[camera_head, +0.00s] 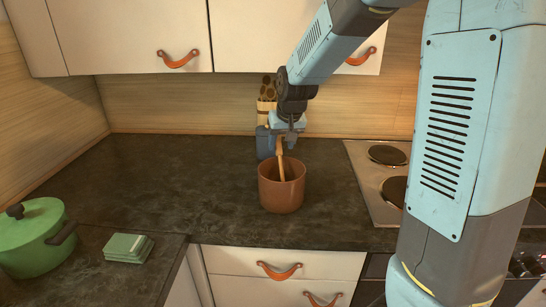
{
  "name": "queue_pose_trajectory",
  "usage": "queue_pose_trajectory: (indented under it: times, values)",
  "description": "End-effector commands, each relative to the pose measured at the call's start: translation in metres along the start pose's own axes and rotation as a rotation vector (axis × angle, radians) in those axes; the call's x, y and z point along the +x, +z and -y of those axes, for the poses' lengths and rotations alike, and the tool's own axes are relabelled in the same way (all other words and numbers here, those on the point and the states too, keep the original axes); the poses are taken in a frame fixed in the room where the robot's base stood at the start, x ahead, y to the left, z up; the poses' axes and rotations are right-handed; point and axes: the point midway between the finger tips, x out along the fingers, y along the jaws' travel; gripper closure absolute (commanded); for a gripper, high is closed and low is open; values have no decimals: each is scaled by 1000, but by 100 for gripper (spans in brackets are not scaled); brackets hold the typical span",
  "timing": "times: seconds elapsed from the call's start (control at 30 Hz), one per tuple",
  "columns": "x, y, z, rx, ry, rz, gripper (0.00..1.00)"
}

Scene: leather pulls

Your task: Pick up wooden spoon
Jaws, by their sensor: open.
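The wooden spoon (281,163) stands tilted in a brown pot (281,193) on the dark counter. Its handle rises above the rim and its lower end is hidden inside the pot. My gripper (283,143) is just above the pot, pointing down at the top of the spoon handle. The jaws are open around or in front of the handle; I cannot tell which, nor whether they touch it.
A holder with dark round-ended items (267,95) stands behind my gripper. A stove (372,207) is at the right. A green lidded pot (35,238) and folded green cloths (128,248) are at the lower left. The counter (180,180) left of the brown pot is clear.

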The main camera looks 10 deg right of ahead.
Motion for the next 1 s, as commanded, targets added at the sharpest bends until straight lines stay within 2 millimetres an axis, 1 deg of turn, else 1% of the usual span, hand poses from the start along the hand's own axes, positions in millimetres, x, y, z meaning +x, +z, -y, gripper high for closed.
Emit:
queue_pose_trajectory:
  times: [0.1,0.3,0.4,0.63,1.0]
  values:
    - [17,-2,4,0,1,4,49]
    - [37,-3,5,1,0,1,49]
    - [41,-3,5,0,0,1,49]
    - [41,-3,6,0,-1,0,49]
    - [41,-3,6,-1,-1,0,84]
